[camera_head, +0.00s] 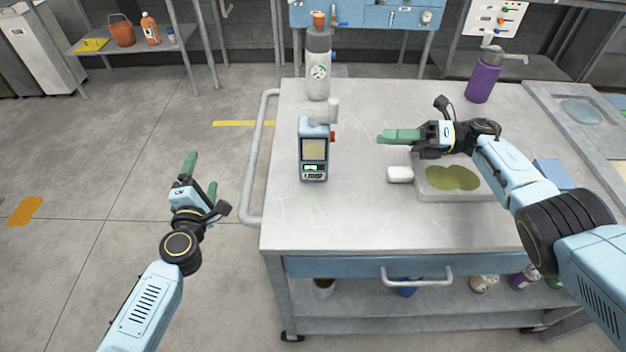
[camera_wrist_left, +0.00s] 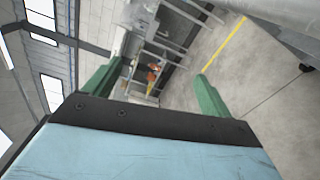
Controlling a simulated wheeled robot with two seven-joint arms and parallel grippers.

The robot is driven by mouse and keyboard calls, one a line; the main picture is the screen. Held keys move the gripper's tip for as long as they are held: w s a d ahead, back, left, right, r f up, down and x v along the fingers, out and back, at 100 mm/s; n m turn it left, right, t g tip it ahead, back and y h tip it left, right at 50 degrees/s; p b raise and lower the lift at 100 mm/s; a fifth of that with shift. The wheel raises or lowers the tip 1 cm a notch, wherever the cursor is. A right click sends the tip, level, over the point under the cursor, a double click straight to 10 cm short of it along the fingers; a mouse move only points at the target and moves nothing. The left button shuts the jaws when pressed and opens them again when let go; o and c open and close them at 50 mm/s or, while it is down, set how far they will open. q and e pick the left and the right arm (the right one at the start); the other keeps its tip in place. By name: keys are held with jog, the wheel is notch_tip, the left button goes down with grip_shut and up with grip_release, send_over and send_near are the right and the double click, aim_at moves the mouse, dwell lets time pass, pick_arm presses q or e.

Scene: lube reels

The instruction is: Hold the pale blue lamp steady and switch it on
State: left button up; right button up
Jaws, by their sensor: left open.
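The pale blue lamp (camera_head: 314,152) stands upright on the metal worktop, left of its middle. It has a pale yellowish front panel, a small green-lit display below that, a grey top piece and a red knob (camera_head: 333,136) on its right side. My left gripper (camera_head: 201,177) is open and empty, out over the floor left of the cart. In the left wrist view its green fingers (camera_wrist_left: 157,88) are spread with nothing between them. My right gripper (camera_head: 398,137) is over the worktop, right of the lamp and apart from it, fingers pointing left. Its finger gap is not clear.
A grey bottle with an orange cap (camera_head: 318,65) stands behind the lamp. A purple bottle (camera_head: 483,78) stands at the back right. A rail (camera_head: 254,165) runs along the cart's left side.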

pick_arm(q)
notch_tip(320, 180, up, 5)
jog(key=d+n, duration=0.2)
jog(key=n, duration=0.1)
jog(key=n+g+h, duration=0.1)
jog(key=n+g, duration=0.2)
jog(key=n, duration=0.9)
send_near(314, 155)
jog(key=x, duration=1.3)
jog(key=c, duration=1.3)
pick_arm(e)
jog(key=shift+c, duration=0.3)
pick_arm(q)
jog(key=shift+c, duration=0.2)
pick_arm(e)
grip_shut()
